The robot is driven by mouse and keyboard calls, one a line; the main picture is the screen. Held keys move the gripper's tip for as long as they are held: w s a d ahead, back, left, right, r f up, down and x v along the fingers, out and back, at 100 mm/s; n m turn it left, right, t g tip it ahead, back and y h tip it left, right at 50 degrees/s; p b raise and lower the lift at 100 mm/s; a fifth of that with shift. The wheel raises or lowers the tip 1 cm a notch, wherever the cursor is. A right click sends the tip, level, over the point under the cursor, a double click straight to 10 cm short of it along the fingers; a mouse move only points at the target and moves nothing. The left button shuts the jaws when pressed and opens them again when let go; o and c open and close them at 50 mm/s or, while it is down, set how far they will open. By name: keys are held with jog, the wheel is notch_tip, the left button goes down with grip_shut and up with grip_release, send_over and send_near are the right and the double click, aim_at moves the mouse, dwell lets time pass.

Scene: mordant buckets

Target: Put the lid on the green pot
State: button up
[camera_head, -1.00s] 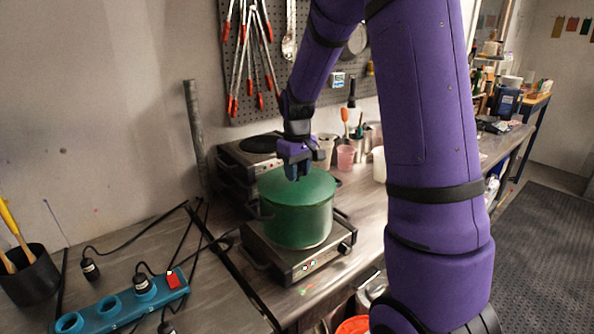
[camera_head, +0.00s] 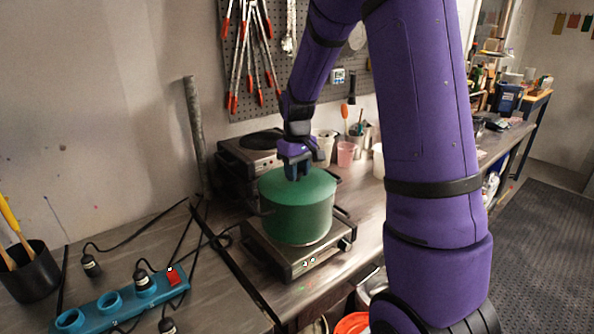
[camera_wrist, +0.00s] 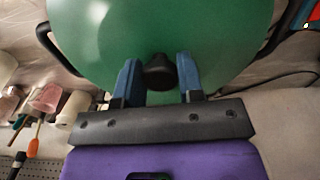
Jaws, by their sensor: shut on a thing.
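The green pot (camera_head: 297,220) stands upright on a small hot plate (camera_head: 290,259). Its green lid (camera_head: 318,183) lies over the pot's mouth and looks level and centred; I cannot tell whether it is fully seated. My gripper (camera_head: 297,172) points down at the lid's middle. In the wrist view the green lid (camera_wrist: 215,28) fills the upper part. The lid's black knob (camera_wrist: 158,72) is between the two blue fingers of my gripper (camera_wrist: 158,66), which is shut on it. The far rim of the pot is hidden.
Another hot plate (camera_head: 258,142) stands behind the pot. A pink cup (camera_head: 346,154) and other containers are to the right. A blue power strip (camera_head: 120,305) with cables and a black tool cup (camera_head: 30,272) are at left. Tongs (camera_head: 250,60) hang on the pegboard.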

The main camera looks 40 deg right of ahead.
jog(key=o, duration=1.1)
jog(key=shift+o, duration=0.2)
notch_tip(320, 180, up, 11)
jog(key=shift+f, duration=0.1)
jog(key=s+a+r+t, duration=0.1)
jog(key=s+a+r, duration=0.3)
jog(key=s, duration=0.2)
jog(key=s+a+r+t, duration=0.2)
jog(key=s+a+r, duration=0.2)
jog(key=s, duration=0.3)
jog(key=s+a+t, duration=0.2)
jog(key=s+a, duration=0.3)
jog(key=s, duration=0.8)
jog(key=shift+s+f+m, duration=0.2)
jog(key=shift+f+m, duration=0.05)
jog(key=shift+m, duration=0.15)
